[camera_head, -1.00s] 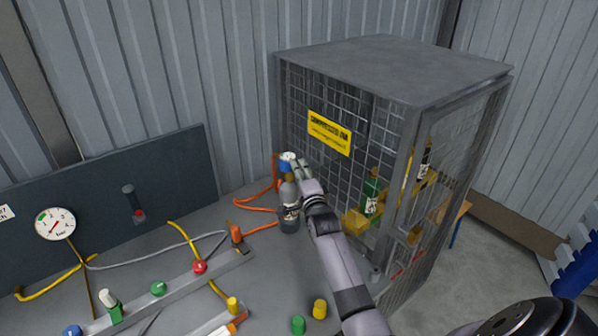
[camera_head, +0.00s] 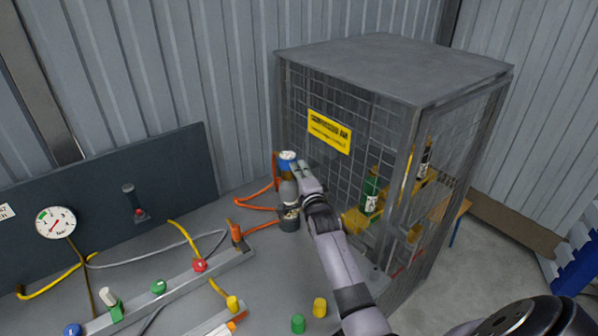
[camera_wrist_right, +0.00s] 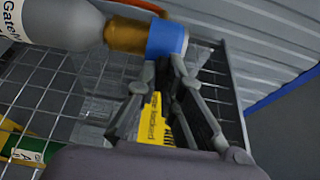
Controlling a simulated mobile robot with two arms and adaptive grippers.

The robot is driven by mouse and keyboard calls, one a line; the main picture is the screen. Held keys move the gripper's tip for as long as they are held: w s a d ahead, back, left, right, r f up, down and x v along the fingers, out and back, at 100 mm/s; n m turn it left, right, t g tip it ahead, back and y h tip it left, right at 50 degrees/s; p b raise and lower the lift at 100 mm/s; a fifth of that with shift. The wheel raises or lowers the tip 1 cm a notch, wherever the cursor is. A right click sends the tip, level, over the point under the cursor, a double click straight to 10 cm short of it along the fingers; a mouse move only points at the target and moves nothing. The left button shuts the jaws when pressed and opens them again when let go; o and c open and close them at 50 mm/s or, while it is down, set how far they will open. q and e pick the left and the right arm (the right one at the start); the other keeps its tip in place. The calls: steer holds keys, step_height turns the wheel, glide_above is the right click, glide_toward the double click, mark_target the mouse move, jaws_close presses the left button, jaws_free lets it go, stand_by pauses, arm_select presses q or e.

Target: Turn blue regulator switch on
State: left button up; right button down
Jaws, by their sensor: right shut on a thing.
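The blue regulator switch (camera_head: 287,160) is a blue cap on top of a grey bottle (camera_head: 289,192), which stands upright at the back of the bench beside the mesh cage. My right gripper (camera_head: 297,167) reaches up to the cap from the front right. In the right wrist view the blue switch (camera_wrist_right: 167,38) sits at the fingertips of my right gripper (camera_wrist_right: 165,66), which is shut on it. A brown neck (camera_wrist_right: 125,34) joins the switch to the bottle. Whether the switch is on cannot be told. My left gripper is not in view.
The mesh cage (camera_head: 395,72) with a yellow sign and bottles inside stands close to the right of the bottle. An orange hose (camera_head: 255,207) lies left of it. A rail (camera_head: 225,263) with coloured knobs and a pressure gauge (camera_head: 55,223) are further left.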

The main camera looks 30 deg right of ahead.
steer(key=shift+f, duration=0.1)
steer(key=shift+d+f+n+t+y+b, duration=0.1)
steer(key=shift+n+t+y+b, duration=0.95)
steer(key=shift+n+b, duration=2.15)
steer(key=shift+d+f+n+t+y+b, duration=0.1)
steer(key=shift+n+t+y+b, duration=1.1)
steer(key=shift+n, duration=3.05)
steer(key=shift+d+f+n+t+y+b, duration=0.1)
steer(key=shift+n+t+y+b, duration=0.25)
steer(key=shift+n+y+b, duration=2.15)
steer(key=n+h+b, duration=0.2)
steer(key=n, duration=0.1)
steer(key=c, duration=1.7)
jaws_free()
steer(key=shift+r, duration=0.1)
